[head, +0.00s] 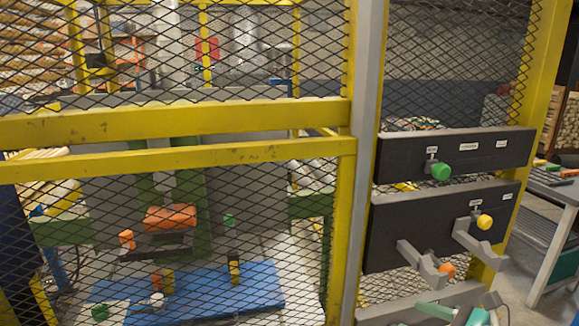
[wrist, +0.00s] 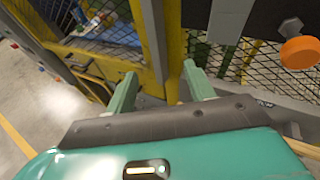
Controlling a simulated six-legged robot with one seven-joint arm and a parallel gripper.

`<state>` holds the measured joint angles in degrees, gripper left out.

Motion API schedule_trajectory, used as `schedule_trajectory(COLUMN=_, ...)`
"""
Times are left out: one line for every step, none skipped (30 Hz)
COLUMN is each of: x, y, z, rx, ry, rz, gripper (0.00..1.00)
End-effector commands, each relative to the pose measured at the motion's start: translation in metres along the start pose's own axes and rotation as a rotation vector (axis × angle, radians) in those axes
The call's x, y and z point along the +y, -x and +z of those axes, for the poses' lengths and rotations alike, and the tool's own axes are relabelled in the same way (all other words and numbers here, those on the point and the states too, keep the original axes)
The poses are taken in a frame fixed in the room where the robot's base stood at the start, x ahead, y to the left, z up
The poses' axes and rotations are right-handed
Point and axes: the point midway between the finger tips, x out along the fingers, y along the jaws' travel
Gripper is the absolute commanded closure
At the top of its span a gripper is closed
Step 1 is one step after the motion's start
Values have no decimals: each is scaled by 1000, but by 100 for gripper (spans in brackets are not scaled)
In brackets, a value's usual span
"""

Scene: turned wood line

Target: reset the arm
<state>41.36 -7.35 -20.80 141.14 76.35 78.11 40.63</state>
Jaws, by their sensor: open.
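My gripper (wrist: 160,88) shows in the wrist view with its two pale green fingers apart and nothing seen between them. Its teal body fills the bottom of that view. Pale green parts that look like my gripper (head: 458,313) also show at the bottom right of the head view, low in front of the panels on the fence. An orange knob (wrist: 300,52) is to the right of the fingers in the wrist view, apart from them. The orange knob (head: 446,269) also shows in the head view, beside a grey bracket. The rest of my arm is out of view.
A yellow-framed mesh fence (head: 180,122) stands ahead. Dark panels (head: 455,155) on it carry a green knob (head: 441,171) and a yellow knob (head: 484,221). Grey brackets (head: 420,262) stick out. A grey table (head: 560,190) stands at right. Open floor (wrist: 45,110) shows at left in the wrist view.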

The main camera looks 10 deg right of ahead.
Motion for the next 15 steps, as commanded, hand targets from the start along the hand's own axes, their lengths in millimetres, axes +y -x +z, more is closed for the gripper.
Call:
schedule_trajectory(x=30, y=-19, z=9, rx=59, ry=149, rz=122, gripper=47)
schedule_trajectory(x=47, y=-28, z=10, rx=97, ry=241, rz=191, gripper=47)
schedule_trajectory(x=68, y=-36, z=11, rx=145, ry=368, rz=281, gripper=47)
schedule_trajectory(x=83, y=-41, z=11, rx=177, ry=468, rz=347, gripper=47)
schedule_trajectory(x=96, y=-44, z=10, rx=209, ry=571, rz=409, gripper=47)
schedule_trajectory(x=113, y=-47, z=10, rx=245, ry=712, rz=491, gripper=47)
schedule_trajectory(x=124, y=-49, z=9, rx=270, ry=821, rz=551, gripper=47)
schedule_trajectory(x=134, y=-49, z=8, rx=294, ry=932, rz=608, gripper=47)
schedule_trajectory(x=145, y=-49, z=8, rx=323, ry=1083, rz=681, gripper=47)
schedule_trajectory(x=152, y=-48, z=8, rx=343, ry=1199, rz=732, gripper=47)
schedule_trajectory(x=158, y=-48, z=8, rx=360, ry=1318, rz=782, gripper=47)
schedule_trajectory(x=164, y=-46, z=10, rx=380, ry=1479, rz=843, gripper=47)
schedule_trajectory(x=167, y=-46, z=12, rx=394, ry=1601, rz=885, gripper=47)
schedule_trajectory(x=170, y=-45, z=15, rx=406, ry=1720, rz=923, gripper=47)
schedule_trajectory(x=172, y=-44, z=19, rx=422, ry=1870, rz=967, gripper=47)
